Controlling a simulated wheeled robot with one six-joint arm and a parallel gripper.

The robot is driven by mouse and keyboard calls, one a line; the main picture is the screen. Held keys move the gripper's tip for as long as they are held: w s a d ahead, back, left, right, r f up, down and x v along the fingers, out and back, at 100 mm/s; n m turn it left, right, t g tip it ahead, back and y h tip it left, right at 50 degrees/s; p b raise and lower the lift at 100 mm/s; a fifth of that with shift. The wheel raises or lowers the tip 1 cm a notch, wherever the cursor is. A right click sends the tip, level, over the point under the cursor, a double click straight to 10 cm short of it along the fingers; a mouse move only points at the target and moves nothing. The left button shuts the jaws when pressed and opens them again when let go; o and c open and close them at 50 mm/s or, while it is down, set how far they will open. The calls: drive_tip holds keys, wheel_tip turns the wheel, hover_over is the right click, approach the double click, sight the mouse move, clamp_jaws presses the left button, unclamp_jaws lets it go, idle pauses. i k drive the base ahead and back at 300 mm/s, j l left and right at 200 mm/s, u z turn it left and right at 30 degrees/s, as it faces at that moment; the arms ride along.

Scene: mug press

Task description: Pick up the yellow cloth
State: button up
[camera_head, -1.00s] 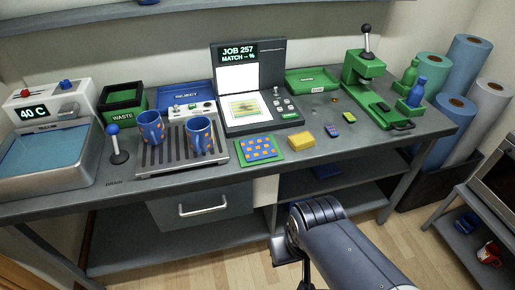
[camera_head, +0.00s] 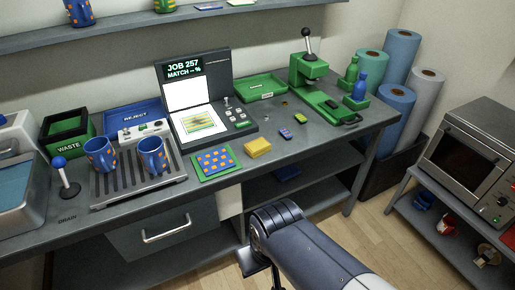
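The yellow cloth (camera_head: 258,147) lies folded as a small block on the grey workbench, near its front edge. It sits just right of a green-edged sheet with a blue and orange pattern (camera_head: 217,162). Nothing covers it. My arm shows at the bottom centre, below and in front of the bench.
Two blue mugs (camera_head: 100,156) (camera_head: 153,154) stand on a ribbed tray left of the sheet. A scanner with a screen (camera_head: 184,70) stands behind. A green press (camera_head: 310,68) and bottles are at the right. A microwave (camera_head: 470,152) stands on a shelf at far right.

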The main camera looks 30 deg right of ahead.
sight(256, 147)
drive_tip(key=i+l+u, duration=0.2)
drive_tip(key=l+u, duration=0.2)
drive_tip(key=l, duration=0.2)
drive_tip(key=i+l+u, duration=0.1)
drive_tip(key=l+u, duration=0.25)
drive_tip(key=l, duration=0.25)
drive_tip(key=l+u, duration=0.4)
drive_tip(key=l, duration=0.25)
